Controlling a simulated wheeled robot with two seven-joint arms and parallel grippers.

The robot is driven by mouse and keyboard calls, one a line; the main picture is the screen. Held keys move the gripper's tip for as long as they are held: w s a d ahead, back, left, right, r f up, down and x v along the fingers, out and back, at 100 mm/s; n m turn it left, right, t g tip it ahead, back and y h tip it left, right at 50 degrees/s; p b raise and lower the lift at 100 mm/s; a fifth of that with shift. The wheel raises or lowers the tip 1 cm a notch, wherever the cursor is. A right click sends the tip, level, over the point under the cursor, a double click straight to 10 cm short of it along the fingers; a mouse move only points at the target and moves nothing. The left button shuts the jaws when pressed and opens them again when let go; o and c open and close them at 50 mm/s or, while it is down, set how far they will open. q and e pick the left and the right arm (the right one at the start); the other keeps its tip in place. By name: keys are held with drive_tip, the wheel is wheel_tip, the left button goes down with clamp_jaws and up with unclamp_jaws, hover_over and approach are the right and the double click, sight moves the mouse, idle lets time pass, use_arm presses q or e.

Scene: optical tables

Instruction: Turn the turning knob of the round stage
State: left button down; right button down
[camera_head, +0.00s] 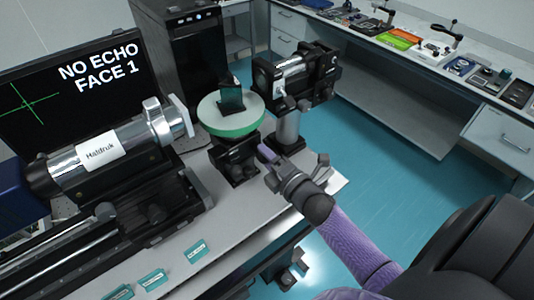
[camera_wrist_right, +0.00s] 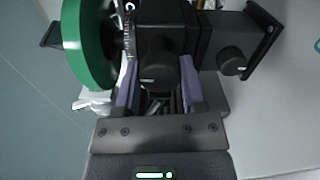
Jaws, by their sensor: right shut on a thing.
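The round stage (camera_head: 222,122) is a green disc with a pale top on a black base at the edge of the optical table. It also shows on edge in the right wrist view (camera_wrist_right: 88,45). A dark glassy block (camera_head: 231,97) stands on it. My right gripper (camera_head: 266,154) reaches the stage's base from the lower right. In the right wrist view, its two purple fingers are closed on either side of the black turning knob (camera_wrist_right: 158,72), just below the disc. The contact itself is partly hidden. My left gripper is not in view.
A silver cylinder labelled Haldruk (camera_head: 98,152) lies left of the stage. Another mounted cylinder (camera_head: 293,68) on a post stands close to its right. A monitor (camera_head: 75,88) reads "NO ECHO FACE 1". Small teal tags (camera_head: 196,250) lie on the table front. Open floor lies right.

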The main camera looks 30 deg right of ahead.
drive_tip(key=m+p, duration=0.1)
drive_tip(key=m, duration=0.3)
drive_tip(key=shift+m, duration=0.3)
drive_tip(key=m+p, duration=0.1)
drive_tip(key=m, duration=0.1)
drive_tip(key=shift+m, duration=0.4)
drive_tip(key=shift+m+p, duration=0.35)
drive_tip(key=shift+m, duration=0.55)
drive_tip(key=m, duration=0.2)
drive_tip(key=shift+m+p, duration=0.3)
drive_tip(key=shift+p, duration=0.05)
drive_tip(key=m, duration=0.2)
drive_tip(key=shift+m, duration=0.4)
drive_tip(key=m+p, duration=0.1)
drive_tip(key=m, duration=0.2)
drive_tip(key=shift+m, duration=0.3)
drive_tip(key=m, duration=0.3)
drive_tip(key=shift+m, duration=0.3)
drive_tip(key=m, duration=0.3)
drive_tip(key=shift+m, duration=0.3)
drive_tip(key=shift+f+m, duration=0.1)
drive_tip(key=shift+m, duration=1.7)
